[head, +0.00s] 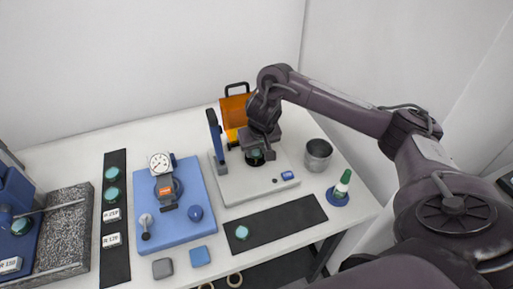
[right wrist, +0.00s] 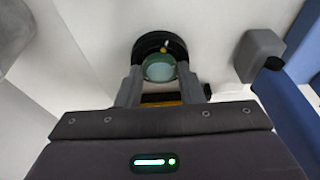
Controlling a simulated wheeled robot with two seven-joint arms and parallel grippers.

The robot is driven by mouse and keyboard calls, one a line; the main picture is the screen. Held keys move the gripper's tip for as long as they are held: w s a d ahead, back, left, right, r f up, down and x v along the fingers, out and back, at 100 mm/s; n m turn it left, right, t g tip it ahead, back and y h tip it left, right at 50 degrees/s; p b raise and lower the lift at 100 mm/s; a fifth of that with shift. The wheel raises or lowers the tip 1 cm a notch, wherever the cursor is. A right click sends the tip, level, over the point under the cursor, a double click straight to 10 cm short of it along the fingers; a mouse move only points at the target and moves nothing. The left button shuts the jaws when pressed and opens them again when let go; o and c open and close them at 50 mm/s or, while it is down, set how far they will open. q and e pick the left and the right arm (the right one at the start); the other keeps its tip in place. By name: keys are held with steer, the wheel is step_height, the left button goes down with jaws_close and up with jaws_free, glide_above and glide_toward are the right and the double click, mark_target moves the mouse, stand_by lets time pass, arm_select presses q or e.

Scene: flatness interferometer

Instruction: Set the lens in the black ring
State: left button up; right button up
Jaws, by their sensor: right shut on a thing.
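The lens (right wrist: 159,68) is a round, pale green disc between the fingertips of my right gripper (right wrist: 160,84) in the right wrist view. In the head view the lens (head: 256,153) shows small under my right gripper (head: 258,146), which is shut on it. The black ring (right wrist: 148,42) lies just beyond the lens in the right wrist view, and the lens overlaps its near part. Whether the lens touches the ring is unclear. In the head view the gripper and lens hide most of the ring. My left gripper is not in view.
The ring is on a pale grey base (head: 234,190) with a blue upright (head: 216,136) at its left. An orange screen (head: 234,111) stands behind. A black mat (head: 283,220) with another green disc (head: 242,232) lies in front.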

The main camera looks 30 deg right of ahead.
steer(key=shift+s+a+f, duration=0.15)
steer(key=shift+s+f, duration=0.25)
steer(key=shift+f, duration=0.4)
steer(key=o, duration=0.9)
steer(key=shift+o, duration=0.2)
steer(key=shift+r, duration=0.5)
steer(key=shift+o, duration=0.8)
steer(key=p+v, duration=0.4)
steer(key=v, duration=0.3)
steer(key=shift+w+r, duration=0.15)
steer(key=shift+r, duration=0.35)
steer(key=shift+w+f, duration=0.1)
